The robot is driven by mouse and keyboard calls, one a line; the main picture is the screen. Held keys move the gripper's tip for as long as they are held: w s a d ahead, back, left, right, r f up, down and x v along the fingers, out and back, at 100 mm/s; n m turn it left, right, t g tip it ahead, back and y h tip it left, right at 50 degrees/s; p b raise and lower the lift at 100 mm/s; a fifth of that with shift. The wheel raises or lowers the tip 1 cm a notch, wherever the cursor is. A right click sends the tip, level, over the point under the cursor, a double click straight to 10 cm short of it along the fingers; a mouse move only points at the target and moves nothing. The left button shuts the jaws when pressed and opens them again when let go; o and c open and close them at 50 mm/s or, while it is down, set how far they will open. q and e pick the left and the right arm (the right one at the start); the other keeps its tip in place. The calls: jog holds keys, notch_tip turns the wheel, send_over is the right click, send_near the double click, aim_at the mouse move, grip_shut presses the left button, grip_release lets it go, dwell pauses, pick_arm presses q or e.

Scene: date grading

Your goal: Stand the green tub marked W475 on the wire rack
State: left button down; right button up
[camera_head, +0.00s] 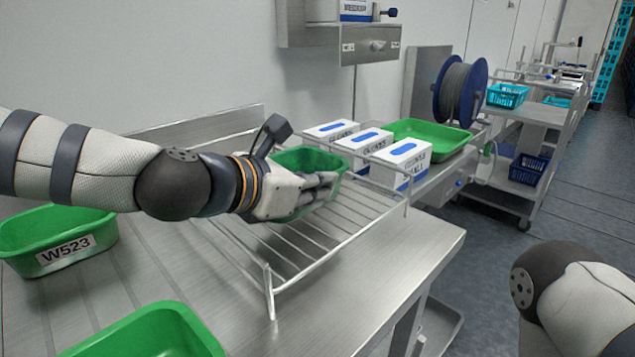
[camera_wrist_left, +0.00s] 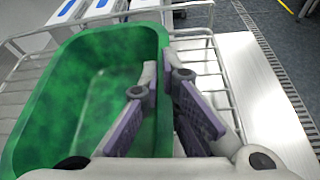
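A green tub (camera_head: 303,158) is at the wire rack (camera_head: 338,231), over its back part. No marking on this tub shows. My left gripper (camera_head: 322,182) reaches in from the left and is closed on the tub's side wall. In the left wrist view the tub (camera_wrist_left: 60,100) looks empty and upright, with one finger of the gripper (camera_wrist_left: 165,95) inside the wall and the other outside. The rack's wires (camera_wrist_left: 226,75) show beyond it. I cannot tell whether the tub's base touches the wires. My right gripper is out of view.
A green tub marked W523 (camera_head: 70,252) stands at left; another green tub (camera_head: 150,335) is at the front. White boxes with blue labels (camera_head: 402,165) and a green tray (camera_head: 432,133) are behind the rack. The steel table (camera_head: 370,290) is clear at front right.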

pick_arm(q)
jog(key=c, duration=1.8)
grip_release()
jog(key=shift+f, duration=0.1)
